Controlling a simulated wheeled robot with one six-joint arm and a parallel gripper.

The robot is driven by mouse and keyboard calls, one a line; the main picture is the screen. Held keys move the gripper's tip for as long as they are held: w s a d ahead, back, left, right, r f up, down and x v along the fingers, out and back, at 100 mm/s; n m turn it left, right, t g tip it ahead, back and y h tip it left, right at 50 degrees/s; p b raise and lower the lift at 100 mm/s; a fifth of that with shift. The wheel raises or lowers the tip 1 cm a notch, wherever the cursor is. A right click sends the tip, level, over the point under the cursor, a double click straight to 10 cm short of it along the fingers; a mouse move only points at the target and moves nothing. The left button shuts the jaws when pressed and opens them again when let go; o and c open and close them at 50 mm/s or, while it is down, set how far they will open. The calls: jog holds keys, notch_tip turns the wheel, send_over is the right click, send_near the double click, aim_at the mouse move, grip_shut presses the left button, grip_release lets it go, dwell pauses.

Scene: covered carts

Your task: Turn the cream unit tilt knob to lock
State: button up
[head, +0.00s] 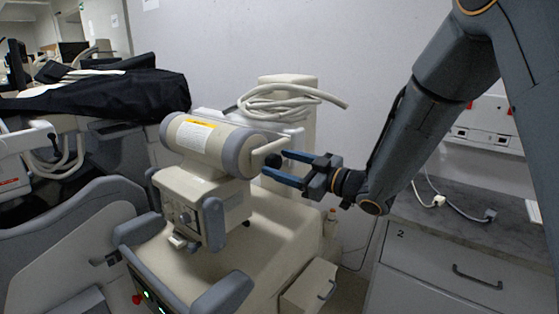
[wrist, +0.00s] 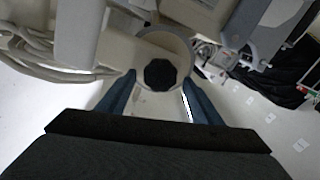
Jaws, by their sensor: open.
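The cream unit (head: 198,190) stands on a cream cart, with a thick horizontal cylinder on top that has grey end bands. A dark knob (head: 272,160) shows at the cylinder's right end, near a cream bar (head: 268,146). In the wrist view the knob (wrist: 160,74) is black and many-sided, in front of a round cream face. My gripper (head: 276,163) is open, its blue fingers pointing left at the knob. In the wrist view the fingers (wrist: 159,88) lie on either side of the knob, with gaps visible. I cannot read any lock marking.
A coiled cream hose (head: 285,102) hangs on a post behind the unit. A black cover (head: 100,98) drapes equipment at the left. A grey drawer cabinet (head: 450,265) stands at the right, below my arm. A small dial (head: 185,217) is on the unit's front.

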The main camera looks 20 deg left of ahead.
jog(key=shift+w+a, duration=0.2)
jog(key=shift+a, duration=0.25)
jog(key=shift+c, duration=0.3)
jog(key=c, duration=1)
